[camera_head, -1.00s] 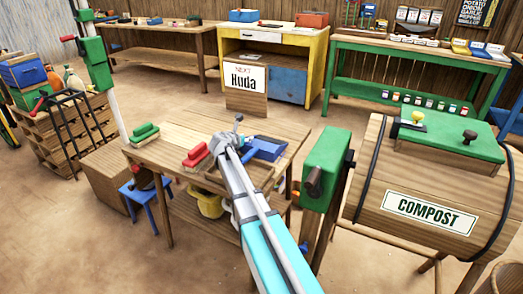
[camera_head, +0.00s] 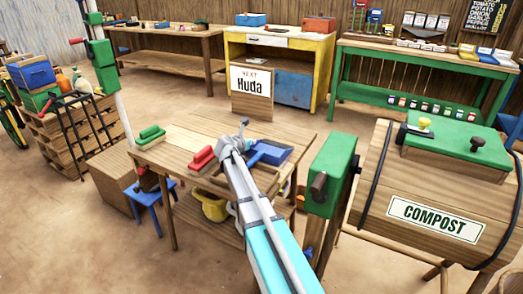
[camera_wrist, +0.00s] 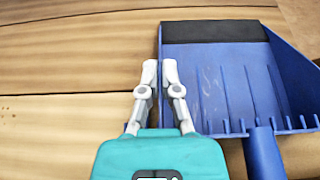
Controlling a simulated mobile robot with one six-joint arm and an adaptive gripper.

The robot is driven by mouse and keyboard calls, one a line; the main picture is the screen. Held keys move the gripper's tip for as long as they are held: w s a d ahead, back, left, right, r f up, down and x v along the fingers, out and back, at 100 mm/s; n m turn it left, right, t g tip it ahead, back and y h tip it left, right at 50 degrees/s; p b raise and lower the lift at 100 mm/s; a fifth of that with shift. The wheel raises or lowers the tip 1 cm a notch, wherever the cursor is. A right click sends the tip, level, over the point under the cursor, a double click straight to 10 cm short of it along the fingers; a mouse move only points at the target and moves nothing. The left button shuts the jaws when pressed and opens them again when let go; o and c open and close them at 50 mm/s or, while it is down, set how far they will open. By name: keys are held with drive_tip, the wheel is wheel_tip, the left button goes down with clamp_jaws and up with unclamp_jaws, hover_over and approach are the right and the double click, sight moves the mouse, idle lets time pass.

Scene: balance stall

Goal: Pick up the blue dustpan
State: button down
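The blue dustpan (camera_head: 268,153) is at the right end of the wooden table, partly hidden behind my arm in the head view. In the wrist view the dustpan (camera_wrist: 225,75) fills the right side, with a dark band along its far edge, teeth along its near edge and its handle (camera_wrist: 264,155) pointing toward the camera. My gripper (camera_wrist: 160,68) is at the pan's left side wall. Its two fingers are close together, one on each side of that wall, with a thin blue strip between them. I cannot tell whether the pan is clear of the table top.
The wooden table (camera_head: 180,143) also carries a red brush (camera_head: 203,158) and a green brush (camera_head: 150,134). A green box on a post (camera_head: 330,175) and the compost barrel (camera_head: 400,190) stand close on the right. A blue stool (camera_head: 150,195) is at left. A sign stand (camera_head: 252,105) is behind.

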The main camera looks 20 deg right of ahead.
drive_tip(key=shift+r, duration=0.2)
wheel_tip(320, 180, up, 2)
drive_tip(key=p, duration=0.2)
drive_tip(key=shift+r+p, duration=0.1)
drive_tip(key=shift+p, duration=0.2)
drive_tip(key=s+a+r+p, duration=1)
drive_tip(key=shift+r, duration=0.25)
idle(0.7)
